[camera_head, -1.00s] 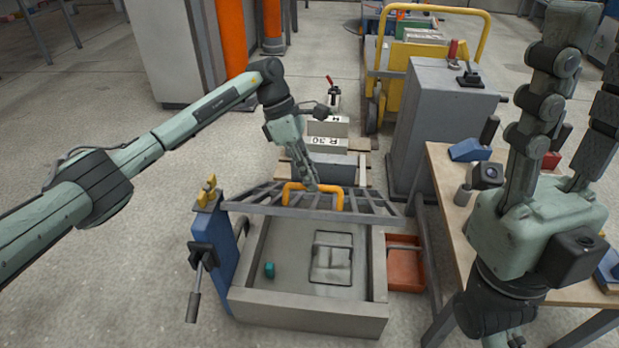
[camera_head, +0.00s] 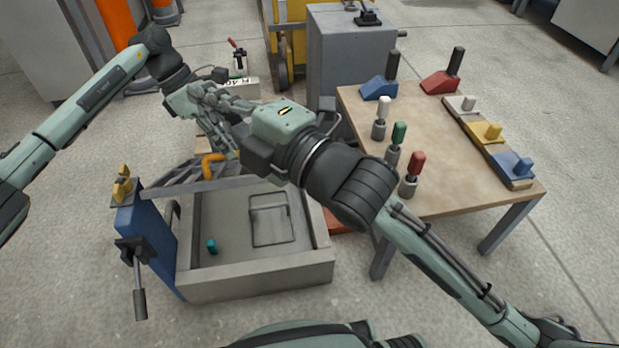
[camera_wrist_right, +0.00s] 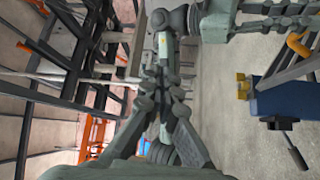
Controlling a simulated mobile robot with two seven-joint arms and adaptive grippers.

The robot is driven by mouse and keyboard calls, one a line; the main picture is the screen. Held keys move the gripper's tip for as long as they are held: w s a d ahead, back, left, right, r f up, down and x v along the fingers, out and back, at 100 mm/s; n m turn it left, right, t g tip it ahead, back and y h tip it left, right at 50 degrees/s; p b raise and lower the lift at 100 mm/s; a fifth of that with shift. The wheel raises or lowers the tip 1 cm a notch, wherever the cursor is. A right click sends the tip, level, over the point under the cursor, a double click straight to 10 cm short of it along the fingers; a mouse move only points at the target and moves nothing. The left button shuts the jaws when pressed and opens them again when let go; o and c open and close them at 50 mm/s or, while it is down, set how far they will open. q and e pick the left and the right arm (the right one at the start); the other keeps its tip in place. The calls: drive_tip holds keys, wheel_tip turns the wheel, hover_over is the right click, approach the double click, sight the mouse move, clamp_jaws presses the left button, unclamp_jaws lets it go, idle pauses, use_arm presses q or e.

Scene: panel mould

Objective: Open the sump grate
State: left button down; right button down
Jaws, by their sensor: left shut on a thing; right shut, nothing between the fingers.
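The sump grate (camera_head: 168,176) is a dark barred frame, tilted up at the far side of the grey sump box (camera_head: 255,280). Its orange handle (camera_head: 207,164) is partly hidden by my grippers; the handle also shows at the right wrist view's edge (camera_wrist_right: 299,46). My left gripper (camera_head: 231,152) reaches down from the left arm and is shut on the handle. My right gripper (camera_head: 200,94) comes across from the right, above the grate and close to the left gripper's wrist. It is shut and empty, its fingers together in the right wrist view (camera_wrist_right: 165,75).
A blue post (camera_head: 147,245) with a yellow knob and a lever stands at the sump's left. A table (camera_head: 470,200) with coloured-handled tools is at right, a grey cabinet (camera_head: 345,60) behind. Floor in front is clear.

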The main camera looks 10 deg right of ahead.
use_arm(q)
drive_tip(key=shift+w+a+f, duration=0.15)
drive_tip(key=shift+w+f, duration=0.15)
use_arm(e)
drive_tip(key=d+f+n+g+h, duration=0.35)
drive_tip(key=f+n+h, duration=0.25)
drive_tip(key=f, duration=0.8)
drive_tip(key=s+d+f+n+g+h, duration=0.2)
drive_tip(key=d+f+n+g+h, duration=0.25)
drive_tip(key=d+f+h, duration=0.5)
drive_tip(key=w+d+f+y, duration=0.2)
drive_tip(key=w+f+y, duration=0.1)
drive_tip(key=w+f, duration=0.25)
drive_tip(key=shift+w+a+r+n+t, duration=0.1)
drive_tip(key=shift+w+r+n+t, duration=0.15)
drive_tip(key=shift+w+r, duration=0.45)
drive_tip(key=shift+w+a+r+n+t, duration=0.1)
drive_tip(key=shift+w+r+n+t, duration=0.2)
drive_tip(key=shift+r, duration=0.55)
drive_tip(key=shift+w, duration=0.1)
